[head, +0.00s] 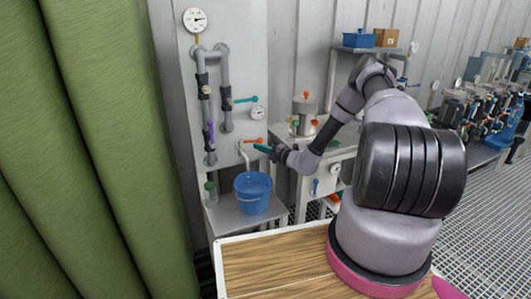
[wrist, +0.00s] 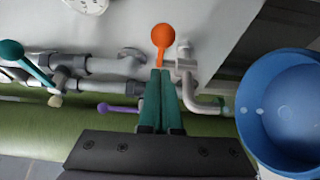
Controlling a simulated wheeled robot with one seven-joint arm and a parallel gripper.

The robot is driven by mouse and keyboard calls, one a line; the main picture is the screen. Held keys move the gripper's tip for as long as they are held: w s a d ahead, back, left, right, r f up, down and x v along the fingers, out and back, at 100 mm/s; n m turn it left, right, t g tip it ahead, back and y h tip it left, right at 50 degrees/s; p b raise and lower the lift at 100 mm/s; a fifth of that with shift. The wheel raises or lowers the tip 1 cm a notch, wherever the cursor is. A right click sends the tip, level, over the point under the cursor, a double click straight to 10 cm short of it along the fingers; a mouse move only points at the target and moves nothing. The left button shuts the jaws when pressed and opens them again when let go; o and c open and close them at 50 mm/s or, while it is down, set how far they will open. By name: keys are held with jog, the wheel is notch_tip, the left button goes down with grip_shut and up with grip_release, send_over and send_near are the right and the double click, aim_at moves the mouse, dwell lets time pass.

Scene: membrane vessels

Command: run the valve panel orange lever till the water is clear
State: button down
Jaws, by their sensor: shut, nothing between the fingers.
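The orange lever (head: 250,141) is on the lower part of the grey valve panel (head: 240,60), above a bent outlet pipe (head: 243,156). In the wrist view the orange lever (wrist: 162,35) has a round knob and lies just beyond my fingertips. My gripper (head: 260,147) has teal fingers, shut and empty, at the right of the lever; the wrist view shows the closed fingers (wrist: 160,72) at the lever's base end. I cannot tell whether they touch it. The blue bucket (head: 252,186) stands below the outlet. I cannot make out flowing water or its colour.
A purple lever (head: 211,133) and a teal lever (head: 245,100) are on the same panel. A steel vessel (head: 305,112) is on a bench at right. A green curtain (head: 90,150) fills the left side.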

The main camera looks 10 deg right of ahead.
aim_at(261, 142)
jog(key=shift+w, duration=0.95)
jog(key=shift+w+d, duration=0.3)
jog(key=shift+w, duration=0.3)
jog(key=shift+w+d, duration=0.3)
jog(key=shift+w, duration=0.3)
jog(key=shift+r, duration=0.1)
